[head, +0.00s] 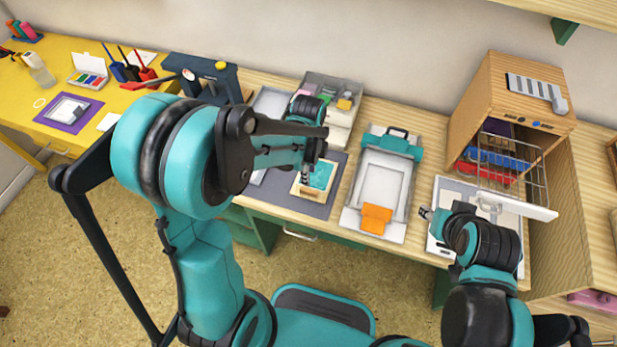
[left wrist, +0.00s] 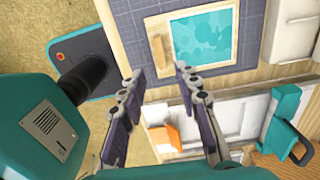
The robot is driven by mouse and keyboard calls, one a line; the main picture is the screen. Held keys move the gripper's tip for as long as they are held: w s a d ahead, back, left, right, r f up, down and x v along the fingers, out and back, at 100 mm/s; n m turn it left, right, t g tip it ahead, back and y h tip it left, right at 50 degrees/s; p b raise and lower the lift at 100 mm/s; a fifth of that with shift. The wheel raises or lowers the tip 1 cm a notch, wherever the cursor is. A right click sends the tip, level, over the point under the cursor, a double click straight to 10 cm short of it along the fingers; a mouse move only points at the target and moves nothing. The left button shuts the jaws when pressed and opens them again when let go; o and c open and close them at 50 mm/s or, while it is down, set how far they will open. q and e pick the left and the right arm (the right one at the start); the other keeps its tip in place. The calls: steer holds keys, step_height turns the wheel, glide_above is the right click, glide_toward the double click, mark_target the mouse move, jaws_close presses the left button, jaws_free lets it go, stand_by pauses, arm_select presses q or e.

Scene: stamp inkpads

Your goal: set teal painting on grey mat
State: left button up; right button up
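The teal painting (left wrist: 208,45) has a pale wooden frame and lies flat on the grey mat (left wrist: 128,22), with mat showing around it in the left wrist view. In the head view the painting (head: 321,176) is partly hidden by my left arm, and the mat (head: 318,208) shows in front of it. My left gripper (left wrist: 160,72) is open and empty, its fingertips close to the frame's near edge and apart from it as far as I can tell. My right gripper (head: 428,213) is over a white board at the right; its finger opening is unclear.
Right of the mat stands a teal-and-white press (head: 385,180) with an orange pad (head: 376,219). A grey bin (head: 335,100) is behind the mat. A wooden cabinet (head: 510,110) with a wire rack is at the right. A yellow table (head: 60,120) holds brushes at the left.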

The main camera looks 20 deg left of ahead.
arm_select(q)
steer(key=s+a+r+n+t, duration=0.1)
steer(key=s+r+n+t, duration=0.2)
steer(key=s+r+n, duration=0.2)
steer(key=s+a+r+n+t, duration=0.2)
steer(key=s+r+n+t, duration=0.2)
steer(key=r+n, duration=0.6)
steer(key=s+n, duration=0.1)
steer(key=n, duration=0.2)
steer(key=shift+s, duration=0.35)
